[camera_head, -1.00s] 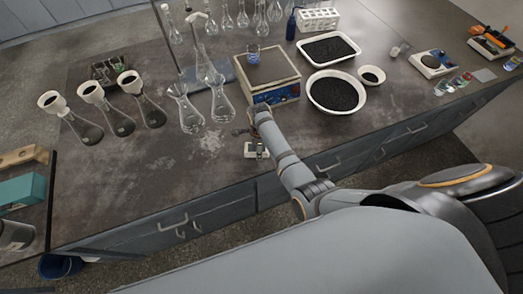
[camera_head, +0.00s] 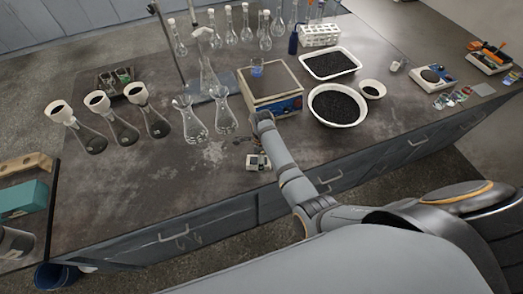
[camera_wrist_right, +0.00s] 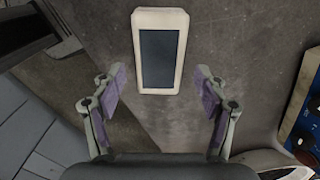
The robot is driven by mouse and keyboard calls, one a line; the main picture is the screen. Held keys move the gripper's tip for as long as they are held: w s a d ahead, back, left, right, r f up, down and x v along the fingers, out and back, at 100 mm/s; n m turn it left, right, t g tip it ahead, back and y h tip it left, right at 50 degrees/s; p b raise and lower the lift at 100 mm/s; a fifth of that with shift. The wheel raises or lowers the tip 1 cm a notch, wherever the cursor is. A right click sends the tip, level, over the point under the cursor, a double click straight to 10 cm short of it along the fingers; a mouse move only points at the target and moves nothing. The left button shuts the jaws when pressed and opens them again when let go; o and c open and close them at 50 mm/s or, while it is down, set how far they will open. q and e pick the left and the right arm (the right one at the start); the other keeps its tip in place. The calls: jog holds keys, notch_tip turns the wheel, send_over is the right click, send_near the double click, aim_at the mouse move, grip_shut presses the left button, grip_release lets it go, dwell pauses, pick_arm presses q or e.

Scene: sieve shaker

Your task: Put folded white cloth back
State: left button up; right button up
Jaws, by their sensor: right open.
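I cannot make out a folded white cloth in either view. My right gripper (camera_wrist_right: 160,92) is open and empty, its purple-padded fingers spread over the dark bench top (camera_wrist_right: 225,45). A small white-framed device with a dark screen (camera_wrist_right: 158,52) lies just beyond the fingertips in the right wrist view, roughly centred between them. It also shows in the head view (camera_head: 258,162) near the bench's front edge, beside my right arm. My left gripper is not in view.
Several glass flasks (camera_head: 194,128) stand to the left. The left front bench top is clear.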

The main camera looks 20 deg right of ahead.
notch_tip(320, 180, up, 9)
jog(key=shift+r+b, duration=0.15)
jog(key=shift+b, duration=0.25)
